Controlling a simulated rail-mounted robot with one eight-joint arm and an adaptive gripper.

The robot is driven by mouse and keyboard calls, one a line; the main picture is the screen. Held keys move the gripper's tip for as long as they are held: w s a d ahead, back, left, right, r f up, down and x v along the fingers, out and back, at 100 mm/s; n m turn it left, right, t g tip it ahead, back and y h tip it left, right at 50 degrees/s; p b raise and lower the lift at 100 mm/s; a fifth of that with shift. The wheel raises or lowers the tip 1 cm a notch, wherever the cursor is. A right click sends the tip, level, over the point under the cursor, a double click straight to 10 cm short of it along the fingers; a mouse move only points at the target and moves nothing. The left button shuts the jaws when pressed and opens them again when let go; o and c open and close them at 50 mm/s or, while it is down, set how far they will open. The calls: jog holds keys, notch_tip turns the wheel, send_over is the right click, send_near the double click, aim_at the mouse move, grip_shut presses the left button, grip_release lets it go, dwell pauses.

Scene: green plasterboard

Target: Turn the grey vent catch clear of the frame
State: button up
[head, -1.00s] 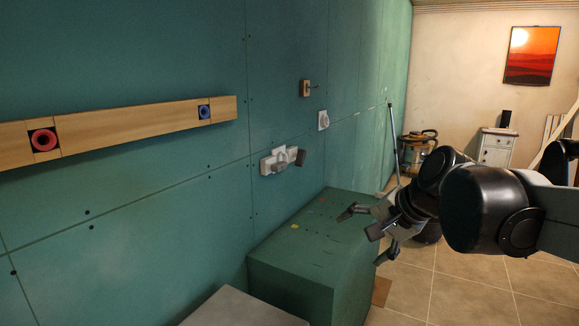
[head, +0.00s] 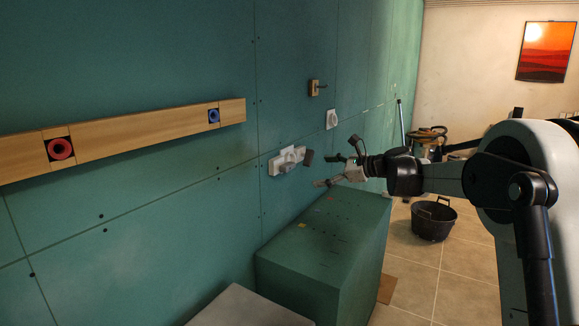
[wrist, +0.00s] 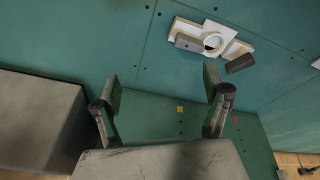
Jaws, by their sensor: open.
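The wall fitting (head: 285,161) is a white plate with a round white part in its middle, on the green wall above a green box. It also shows in the wrist view (wrist: 213,38). I cannot tell which grey piece is the catch. My gripper (head: 333,168) is open and empty, to the right of the fitting and apart from it. Its two fingers (wrist: 162,85) point toward the wall.
The green box (head: 325,240) stands under the fitting, below my gripper. A grey-topped block (head: 250,308) is at the front. A wooden rail (head: 140,135) with red and blue rings, a small hook block (head: 315,88) and a white wall plate (head: 332,119) are on the wall. A black bucket (head: 433,218) stands on the floor.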

aim_at(291, 167)
jog(key=w+f+m+y+p, duration=0.1)
jog(key=w+f+m+y, duration=0.3)
jog(key=w, duration=0.6)
jog(key=shift+m+t+h, duration=0.3)
jog(key=shift+m+t, duration=0.1)
jog(key=x, duration=0.9)
jog(key=p+x, duration=0.1)
jog(key=x, duration=0.4)
jog(key=shift+s+a+f, duration=0.15)
jog(key=shift+a+f, duration=0.05)
jog(key=shift+f, duration=0.2)
jog(key=shift+c, duration=0.3)
jog(key=c, duration=1.1)
